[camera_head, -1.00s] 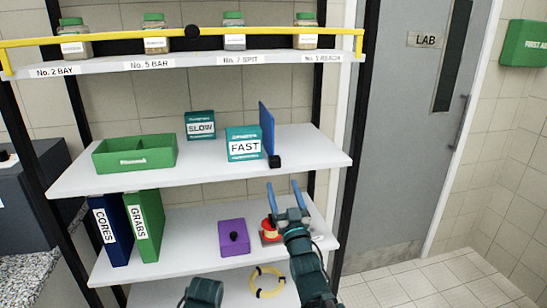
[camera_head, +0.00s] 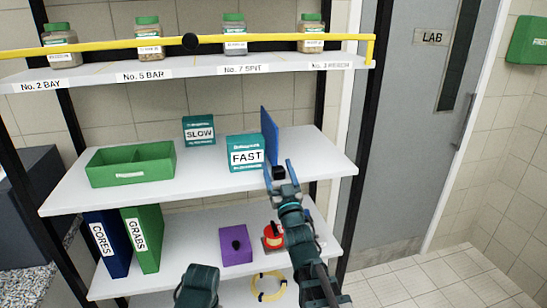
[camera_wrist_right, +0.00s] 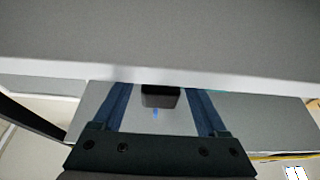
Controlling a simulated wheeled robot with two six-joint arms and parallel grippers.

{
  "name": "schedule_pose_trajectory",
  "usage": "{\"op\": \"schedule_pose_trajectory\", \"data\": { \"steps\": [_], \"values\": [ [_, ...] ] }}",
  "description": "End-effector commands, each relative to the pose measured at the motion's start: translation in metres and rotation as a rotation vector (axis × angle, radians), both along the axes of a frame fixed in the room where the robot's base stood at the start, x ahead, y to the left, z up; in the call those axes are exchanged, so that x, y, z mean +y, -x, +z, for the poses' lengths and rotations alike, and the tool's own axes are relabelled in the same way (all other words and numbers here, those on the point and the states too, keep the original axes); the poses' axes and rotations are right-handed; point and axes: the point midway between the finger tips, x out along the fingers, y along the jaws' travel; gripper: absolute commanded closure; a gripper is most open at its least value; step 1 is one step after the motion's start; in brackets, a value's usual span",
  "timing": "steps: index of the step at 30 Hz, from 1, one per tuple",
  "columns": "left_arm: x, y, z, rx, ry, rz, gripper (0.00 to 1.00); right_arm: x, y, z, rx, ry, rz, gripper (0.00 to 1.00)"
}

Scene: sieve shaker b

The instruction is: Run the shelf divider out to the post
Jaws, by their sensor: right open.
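The shelf divider (camera_head: 269,135) is an upright blue panel on the middle shelf (camera_head: 320,158), just right of the FAST box. A black block (camera_head: 279,173) is at its front, at the shelf's front edge. My right gripper (camera_head: 278,166) is open, its two blue fingers on either side of the black block. In the right wrist view the block (camera_wrist_right: 160,97) shows between the spread fingers, with a gap on each side. The black post (camera_head: 367,110) stands at the shelf's right end. My left gripper is not visible.
The FAST box (camera_head: 245,155) stands close left of the divider, the SLOW box (camera_head: 199,131) farther back. A green bin (camera_head: 130,176) sits at the left. The shelf is bare right of the divider. A yellow bar (camera_head: 110,46) crosses the shelf above.

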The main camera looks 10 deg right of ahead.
Motion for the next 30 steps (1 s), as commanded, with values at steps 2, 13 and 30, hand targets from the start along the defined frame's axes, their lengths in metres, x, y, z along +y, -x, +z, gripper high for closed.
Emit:
{"op": "schedule_pose_trajectory", "data": {
  "steps": [2, 13, 30],
  "values": [
    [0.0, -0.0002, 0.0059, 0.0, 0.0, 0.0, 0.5, -0.0013, -0.0094, 0.006, 0.0, 0.001, 0.0, 0.25],
    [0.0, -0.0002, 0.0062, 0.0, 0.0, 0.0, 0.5, -0.0017, -0.0125, 0.0062, 0.0, 0.0, 0.0, 0.29],
    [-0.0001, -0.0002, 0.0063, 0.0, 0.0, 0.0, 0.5, -0.0016, -0.0123, 0.0063, 0.0, 0.0, 0.0, 1.0]
  ]
}}
